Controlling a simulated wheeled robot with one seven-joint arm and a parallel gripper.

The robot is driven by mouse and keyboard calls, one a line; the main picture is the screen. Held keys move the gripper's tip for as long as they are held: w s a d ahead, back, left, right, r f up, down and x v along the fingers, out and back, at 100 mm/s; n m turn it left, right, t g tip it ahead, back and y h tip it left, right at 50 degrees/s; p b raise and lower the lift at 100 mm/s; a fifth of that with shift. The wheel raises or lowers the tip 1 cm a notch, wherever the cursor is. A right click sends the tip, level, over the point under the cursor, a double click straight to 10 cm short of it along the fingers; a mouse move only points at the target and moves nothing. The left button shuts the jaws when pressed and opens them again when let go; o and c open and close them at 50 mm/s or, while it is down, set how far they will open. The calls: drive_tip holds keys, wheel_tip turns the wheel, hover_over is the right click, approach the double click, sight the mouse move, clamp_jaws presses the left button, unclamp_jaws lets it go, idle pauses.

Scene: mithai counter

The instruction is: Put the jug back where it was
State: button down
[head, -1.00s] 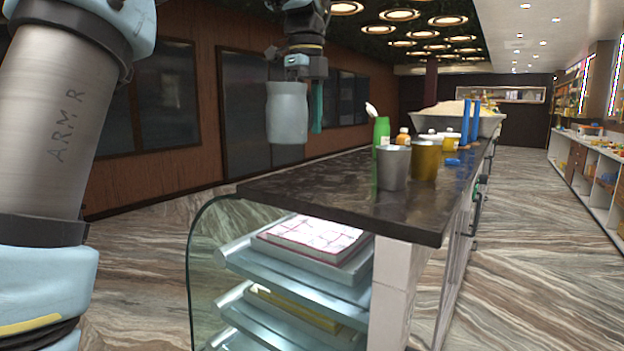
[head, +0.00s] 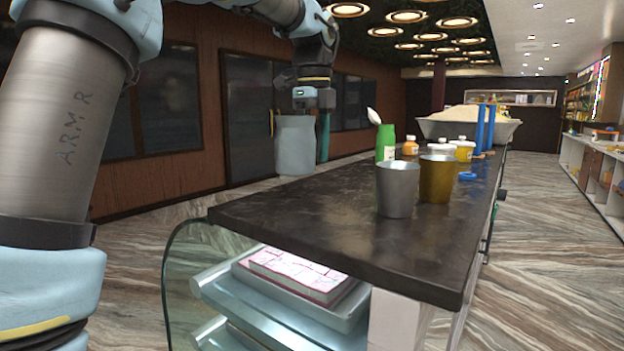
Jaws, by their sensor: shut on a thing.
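A pale grey jug (head: 296,146) hangs upright under my gripper (head: 312,100), at the left of the counter in the head view. A teal upright piece (head: 323,136) shows at its right side; I cannot tell if it is the jug's handle. My gripper is shut on the jug near its top; the fingertips are hard to make out. The jug's base appears close to the far left edge of the dark counter top (head: 300,215). I cannot tell whether it is over the counter or beyond it.
A silver cup (head: 397,190) and a brass cup (head: 437,179) stand on the counter. Behind are a green bottle (head: 386,143), several small jars, blue posts (head: 480,128) and a heaped tray (head: 440,127). The counter's near left part is clear. A glass case (head: 185,285) is below.

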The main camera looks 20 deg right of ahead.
sight(314, 195)
drive_tip(key=shift+f+p, duration=0.45)
drive_tip(key=shift+f, duration=2.25)
drive_tip(key=shift+f, duration=0.1)
drive_tip(key=shift+c, duration=0.6)
unclamp_jaws()
wheel_tip(314, 195, up, 12)
drive_tip(key=shift+a+r+b, duration=0.1)
drive_tip(key=shift+b, duration=0.4)
